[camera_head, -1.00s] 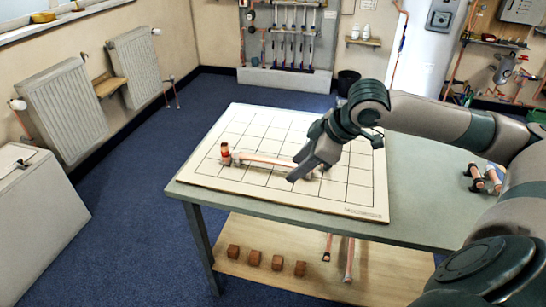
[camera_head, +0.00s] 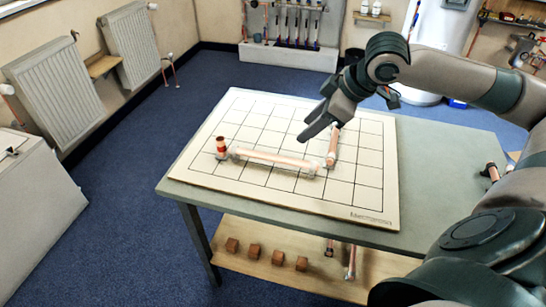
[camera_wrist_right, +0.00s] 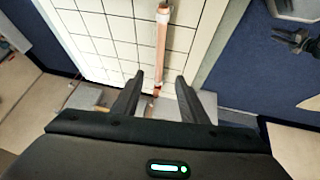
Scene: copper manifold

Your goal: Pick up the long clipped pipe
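My right gripper (camera_head: 318,132) is above the far right part of the gridded board in the head view. The wrist view shows its two fingers (camera_wrist_right: 158,98) apart with nothing held. A short copper pipe (camera_head: 332,145) lies on the board near the fingers. In the wrist view a copper pipe (camera_wrist_right: 161,45) ends between the fingertips, seen from above. A long copper pipe (camera_head: 275,160) lies across the board, joined to an upright red-banded stub (camera_head: 221,147) at its left. I cannot tell which pipe is the long clipped one.
The white gridded board (camera_head: 235,192) lies on a grey table (camera_head: 430,150). More copper pipes with dark ends (camera_head: 350,262) and several brown blocks (camera_head: 254,251) are on the wooden lower shelf. A dark-clipped pipe (camera_head: 494,172) is partly hidden by my arm at the right.

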